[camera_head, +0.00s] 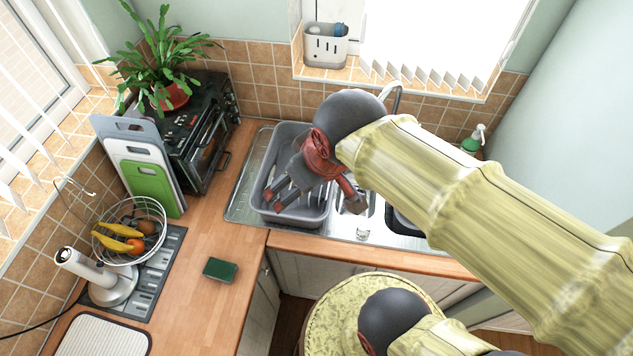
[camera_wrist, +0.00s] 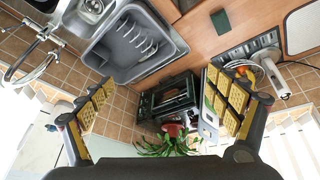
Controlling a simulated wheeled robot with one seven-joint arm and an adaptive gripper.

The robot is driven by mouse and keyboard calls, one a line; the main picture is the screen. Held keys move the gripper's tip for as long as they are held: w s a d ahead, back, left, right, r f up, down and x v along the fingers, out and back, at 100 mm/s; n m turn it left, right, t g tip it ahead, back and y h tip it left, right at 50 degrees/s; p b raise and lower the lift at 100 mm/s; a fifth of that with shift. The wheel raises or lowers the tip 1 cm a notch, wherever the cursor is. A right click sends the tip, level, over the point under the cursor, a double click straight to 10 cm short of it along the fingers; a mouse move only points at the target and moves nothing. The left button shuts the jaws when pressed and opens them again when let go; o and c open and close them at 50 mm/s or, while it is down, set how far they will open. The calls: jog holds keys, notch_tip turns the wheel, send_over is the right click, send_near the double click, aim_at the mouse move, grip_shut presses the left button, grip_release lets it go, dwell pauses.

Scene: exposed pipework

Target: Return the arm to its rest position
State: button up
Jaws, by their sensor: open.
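My arm (camera_head: 480,210) reaches in from the right side of the head view, with yellowish, wood-like links and dark joints. My gripper (camera_head: 315,198) hangs at the arm's end over the grey dish tub and the sink. Its fingers are spread apart and nothing is between them. In the wrist view my gripper (camera_wrist: 162,92) shows two separated fingers with yellow ridged pads, one at the left and one at the right. The wrist view looks upside down over the counter. The arm hides part of the sink and the back wall.
The grey dish tub (camera_head: 258,190) stands on the steel sink (camera_head: 375,232), with a tap (camera_head: 397,92) behind. A toaster oven (camera_head: 205,150), plant (camera_head: 165,70), cutting boards (camera_head: 150,188), fruit basket (camera_head: 128,258) and green sponge (camera_head: 220,269) are at left. The front counter is mostly clear.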

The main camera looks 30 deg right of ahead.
jog(key=s+m, duration=0.1)
jog(key=s+d+m, duration=0.1)
jog(key=shift+s+d+r, duration=0.2)
jog(key=shift+s+r, duration=0.2)
notch_tip(320, 180, down, 18)
jog(key=b, duration=1.8)
jog(key=shift+r, duration=0.1)
